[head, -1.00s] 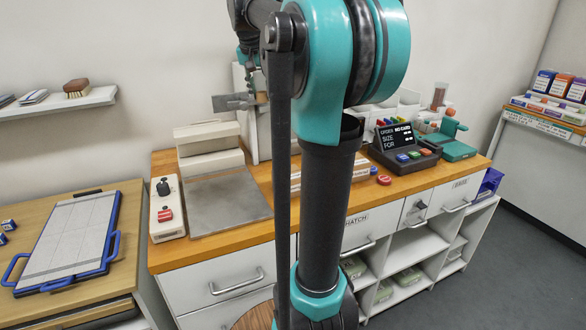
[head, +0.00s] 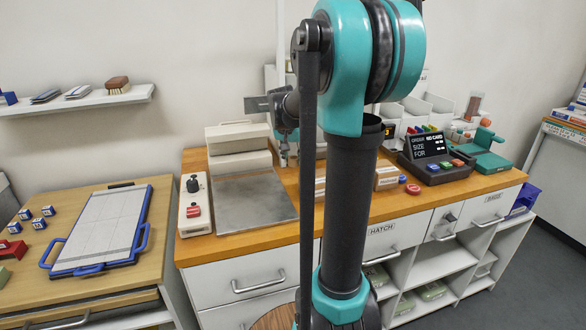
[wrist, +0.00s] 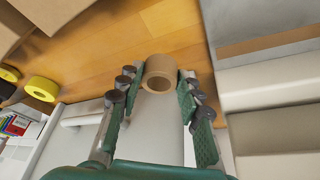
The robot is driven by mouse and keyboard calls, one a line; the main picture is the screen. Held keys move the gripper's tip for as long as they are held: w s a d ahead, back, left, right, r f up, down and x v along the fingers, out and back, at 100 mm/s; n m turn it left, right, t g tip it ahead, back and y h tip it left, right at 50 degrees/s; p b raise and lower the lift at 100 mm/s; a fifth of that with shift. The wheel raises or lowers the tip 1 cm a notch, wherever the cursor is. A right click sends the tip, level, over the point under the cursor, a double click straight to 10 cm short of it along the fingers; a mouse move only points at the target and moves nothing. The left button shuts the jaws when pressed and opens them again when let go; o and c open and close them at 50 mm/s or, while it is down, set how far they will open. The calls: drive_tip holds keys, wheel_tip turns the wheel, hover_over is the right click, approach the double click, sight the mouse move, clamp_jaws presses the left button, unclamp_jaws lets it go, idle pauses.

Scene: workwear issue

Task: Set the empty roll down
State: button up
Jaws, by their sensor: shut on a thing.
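The empty roll (wrist: 160,72), a tan cardboard-coloured ring with an open bore, is between the fingers of my gripper (wrist: 158,84) in the wrist view. The fingers are shut on its two sides. Behind it in that view is the wooden counter top (wrist: 120,62); I cannot tell whether the roll touches it. In the head view, my arm stands in front of the counter (head: 240,240) and I cannot make out the roll.
In the wrist view, a yellow roll (wrist: 42,88) lies at left and pale stepped blocks (wrist: 270,95) stand at right. In the head view, a grey metal plate (head: 240,200) and a white control box (head: 192,210) occupy the counter's left part, with a display console (head: 432,155) at right.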

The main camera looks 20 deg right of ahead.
sight(292, 162)
drive_tip(key=shift+f, duration=2.15)
drive_tip(key=o, duration=0.7)
drive_tip(key=shift+f, duration=0.1)
drive_tip(key=shift+o, duration=0.2)
drive_tip(key=v, duration=1.2)
drive_tip(key=shift+d, duration=0.1)
